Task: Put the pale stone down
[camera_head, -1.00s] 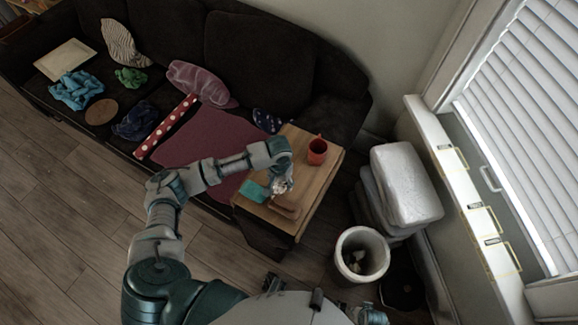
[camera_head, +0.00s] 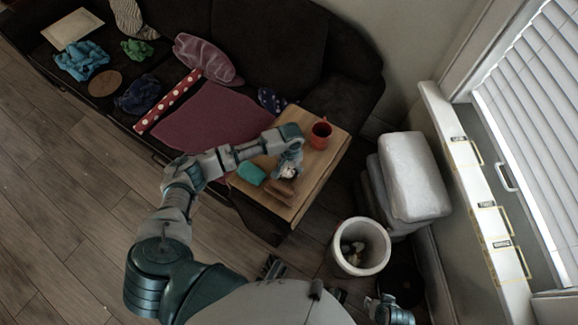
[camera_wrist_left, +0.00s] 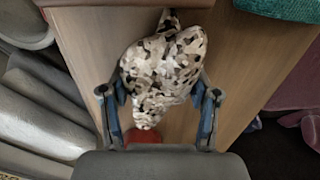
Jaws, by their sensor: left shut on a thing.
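My left gripper (camera_head: 290,168) is over the wooden side table (camera_head: 312,180) and shut on a speckled pale stone (camera_wrist_left: 160,72) in white, brown and black. In the left wrist view the gripper (camera_wrist_left: 159,92) has a finger on each side of the stone. In the head view only a small part of the stone (camera_head: 289,173) shows below the hand. I cannot tell whether it touches the tabletop.
On the table are a red mug (camera_head: 320,134), a teal folded item (camera_head: 251,173) and a brown item (camera_head: 280,192). A white bin (camera_head: 361,247) and stacked pale cushions (camera_head: 413,175) stand right of it. The dark sofa (camera_head: 270,55) holds clothes. Bare tabletop shows near the table's right edge.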

